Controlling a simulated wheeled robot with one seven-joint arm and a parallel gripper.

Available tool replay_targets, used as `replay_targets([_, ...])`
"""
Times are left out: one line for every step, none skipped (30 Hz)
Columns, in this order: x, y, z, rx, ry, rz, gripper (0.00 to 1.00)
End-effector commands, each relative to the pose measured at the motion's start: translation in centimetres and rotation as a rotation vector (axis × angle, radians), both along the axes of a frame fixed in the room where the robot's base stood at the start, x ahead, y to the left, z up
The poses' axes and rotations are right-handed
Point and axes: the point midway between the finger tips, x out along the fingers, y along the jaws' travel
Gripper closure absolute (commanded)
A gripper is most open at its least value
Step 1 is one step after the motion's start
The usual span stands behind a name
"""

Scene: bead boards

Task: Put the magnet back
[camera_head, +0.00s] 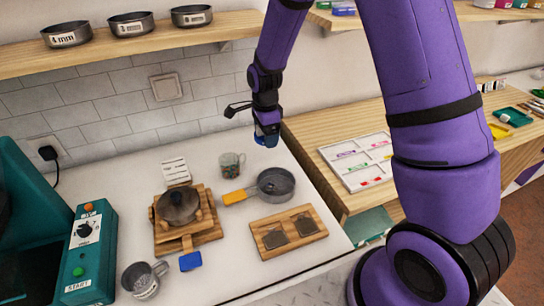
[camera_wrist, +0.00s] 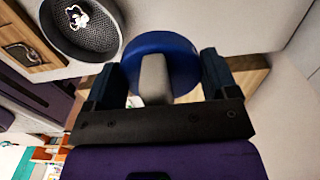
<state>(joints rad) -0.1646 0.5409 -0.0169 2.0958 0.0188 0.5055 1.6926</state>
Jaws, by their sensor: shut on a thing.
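My gripper (camera_head: 267,128) is shut on the magnet and holds it up above the back right part of the white counter. In the wrist view, the magnet is a round blue disc (camera_wrist: 160,47) with a grey grip between the two fingers of my gripper (camera_wrist: 166,76). In the head view only a small blue part of the magnet (camera_head: 267,140) shows below the fingers.
A sieve (camera_head: 276,185) with a yellow handle, a clear cup (camera_head: 231,165), a wooden board (camera_head: 262,240) and a dark round pot (camera_head: 178,206) stand on the counter (camera_head: 225,270). A shelf (camera_head: 120,46) runs above. A wooden table (camera_head: 340,120) adjoins at right.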

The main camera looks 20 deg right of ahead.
Motion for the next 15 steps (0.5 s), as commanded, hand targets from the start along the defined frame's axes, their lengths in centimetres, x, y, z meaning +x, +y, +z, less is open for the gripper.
replay_targets([0.2,-0.2,0.0,0.000,0.000,-0.006,0.54])
replay_targets([0.2,-0.4,-0.1,0.000,0.000,-0.009,0.54])
replay_targets([0.3,-0.5,-0.4,0.000,0.001,-0.012,0.54])
replay_targets([0.3,-0.5,-0.8,0.000,0.001,-0.013,0.54])
replay_targets([0.3,-0.5,-1.2,0.000,0.003,-0.013,0.54])
replay_targets([0.3,-0.5,-1.9,-0.001,0.004,-0.013,0.54])
replay_targets([0.3,-0.5,-2.5,0.000,0.004,-0.012,0.54])
replay_targets([0.3,-0.5,-3.1,0.000,0.004,-0.011,0.54])
replay_targets([0.3,-0.5,-3.8,-0.001,0.004,-0.012,0.54])
replay_targets([0.3,-0.5,-4.3,-0.001,0.003,-0.012,0.54])
replay_targets([0.3,-0.5,-4.7,0.000,0.004,-0.013,0.54])
replay_targets([0.3,-0.5,-5.2,0.000,0.003,-0.013,0.54])
replay_targets([0.3,-0.5,-5.5,0.000,0.001,-0.012,0.54])
replay_targets([0.3,-0.5,-5.8,0.000,0.001,-0.012,0.54])
replay_targets([0.3,-0.5,-6.1,0.000,0.001,-0.012,0.54])
